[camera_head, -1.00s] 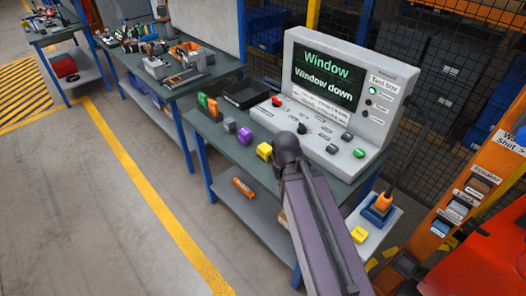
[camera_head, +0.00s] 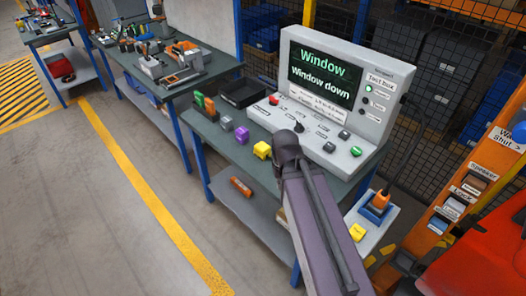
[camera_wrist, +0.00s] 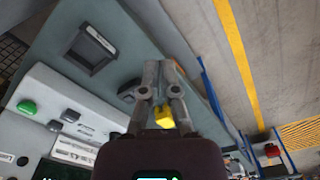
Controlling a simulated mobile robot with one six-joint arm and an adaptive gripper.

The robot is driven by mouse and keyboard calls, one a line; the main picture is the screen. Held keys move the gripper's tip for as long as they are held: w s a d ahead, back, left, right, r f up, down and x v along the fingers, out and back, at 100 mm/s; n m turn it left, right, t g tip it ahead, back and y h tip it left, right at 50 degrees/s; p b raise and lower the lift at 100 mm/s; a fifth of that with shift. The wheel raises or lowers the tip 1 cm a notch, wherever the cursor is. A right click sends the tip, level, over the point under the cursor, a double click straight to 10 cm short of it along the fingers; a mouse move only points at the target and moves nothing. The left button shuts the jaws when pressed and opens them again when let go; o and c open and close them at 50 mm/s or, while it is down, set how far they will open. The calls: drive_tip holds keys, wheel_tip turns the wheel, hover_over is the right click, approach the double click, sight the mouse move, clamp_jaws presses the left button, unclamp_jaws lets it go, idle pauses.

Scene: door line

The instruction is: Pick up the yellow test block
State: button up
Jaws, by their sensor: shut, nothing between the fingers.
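A yellow block (camera_head: 262,150) sits on the dark bench top, in a row with a purple block (camera_head: 242,135) and a grey block (camera_head: 227,123).
The test box (camera_head: 335,95) with its screen and buttons stands on the bench just right of the block row. A black tray (camera_head: 243,92) and green and orange blocks (camera_head: 205,105) are at the left. An orange item (camera_head: 241,187) lies on the lower shelf. Floor at the left is clear.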

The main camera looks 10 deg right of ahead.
drive_tip(key=o, duration=0.7)
drive_tip(key=shift+w+f, duration=0.15)
drive_tip(key=shift+f, duration=0.05)
drive_tip(key=shift+c, duration=0.2)
drive_tip(key=o, duration=0.4)
drive_tip(key=shift+w+f+n+b, duration=0.25)
drive_tip(key=shift+w+n+b, duration=0.05)
drive_tip(key=shift+n+b, duration=0.15)
drive_tip(key=shift+o, duration=0.9)
drive_tip(key=w+f+n+t+h+b, duration=0.1)
drive_tip(key=w+f+n+h+b, duration=0.2)
drive_tip(key=w+f+n+b, duration=0.1)
drive_tip(key=shift+w+f+n+b, duration=0.15)
drive_tip(key=shift+w+n+b, duration=0.5)
drive_tip(key=shift+w, duration=0.5)
drive_tip(key=w+a+f+n+t+h+b, duration=0.1)
drive_tip(key=w+a+n+t+h+b, duration=0.2)
drive_tip(key=w+n+b, duration=0.4)
drive_tip(key=w+a+f+n+t+h+b, duration=0.2)
drive_tip(key=w+a+n+h+b, duration=0.3)
drive_tip(key=w+a+n, duration=0.3)
drive_tip(key=w+n+t+b, duration=0.1)
drive_tip(key=w+n, duration=0.2)
drive_tip(key=shift+w+b, duration=0.25)
drive_tip(key=shift+b, duration=0.1)
drive_tip(key=shift+f, duration=0.15)
